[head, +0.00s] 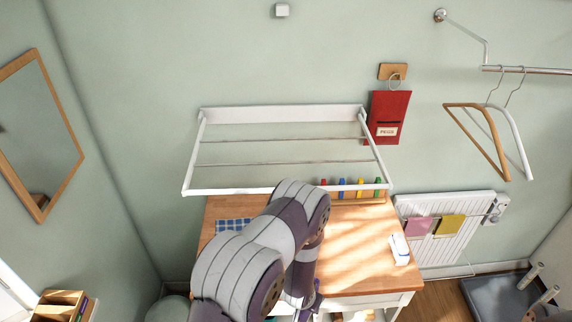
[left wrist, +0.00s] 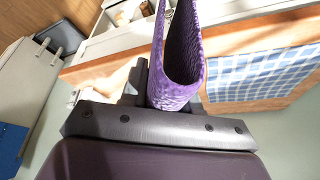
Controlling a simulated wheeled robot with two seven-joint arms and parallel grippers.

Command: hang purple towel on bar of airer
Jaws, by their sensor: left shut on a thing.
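The purple towel (left wrist: 179,62) hangs in a fold from my left gripper (left wrist: 160,92) in the left wrist view. The gripper is shut on it, and one finger is largely hidden by the cloth. In the head view my left arm covers most of the gripper, and only a sliver of purple towel (head: 318,298) shows beside it, low in front of the table. The airer (head: 283,115) is a white wall frame folded out above the table, with a front bar (head: 240,191) and two thinner bars behind it. These bars are empty. My right gripper is out of view.
The wooden table (head: 355,245) below the airer holds a blue checked cloth (head: 232,225), coloured pegs (head: 360,187) and a white object (head: 400,249). A red peg bag (head: 388,117) hangs close to the airer's right side. A radiator (head: 450,235) and hangers (head: 480,140) are farther right.

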